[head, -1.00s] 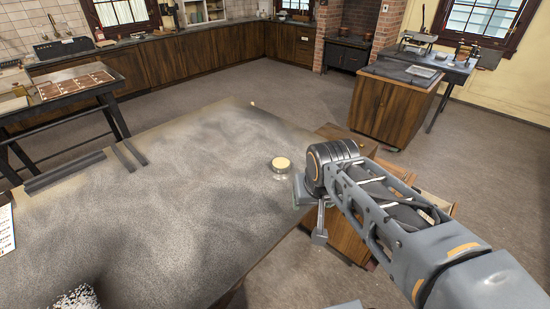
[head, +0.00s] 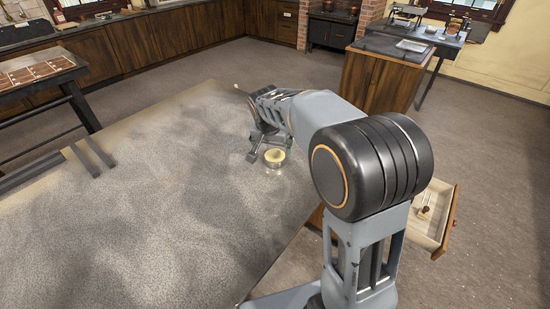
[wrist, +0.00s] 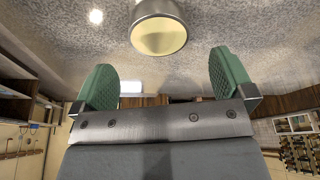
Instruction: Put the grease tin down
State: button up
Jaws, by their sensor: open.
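The grease tin (head: 274,158) is a small round tin with a pale yellow top. It appears to stand upright on the grey speckled worktop, near its right edge. In the wrist view the tin (wrist: 158,36) shows its cream-coloured round face and metal side, just beyond the fingertips and between their lines. My gripper (head: 262,148) is beside the tin, on its far side in the head view. In the wrist view my gripper (wrist: 161,68) has its green pads wide apart with nothing between them. The fingers look clear of the tin.
The worktop (head: 150,215) is mostly bare, with dark strips (head: 92,152) at its left. An open drawer (head: 432,218) holding a small item juts out at right. A wooden cabinet (head: 375,82) stands beyond on open floor. A side table (head: 40,75) is at far left.

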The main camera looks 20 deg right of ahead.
aim_at(275, 156)
jog(key=shift+p+x, duration=0.45)
jog(key=shift+x, duration=2.85)
jog(key=shift+d, duration=0.1)
jog(key=shift+c, duration=0.4)
jog(key=c, duration=1)
jog(key=shift+o, duration=0.2)
jog(key=shift+r, duration=0.1)
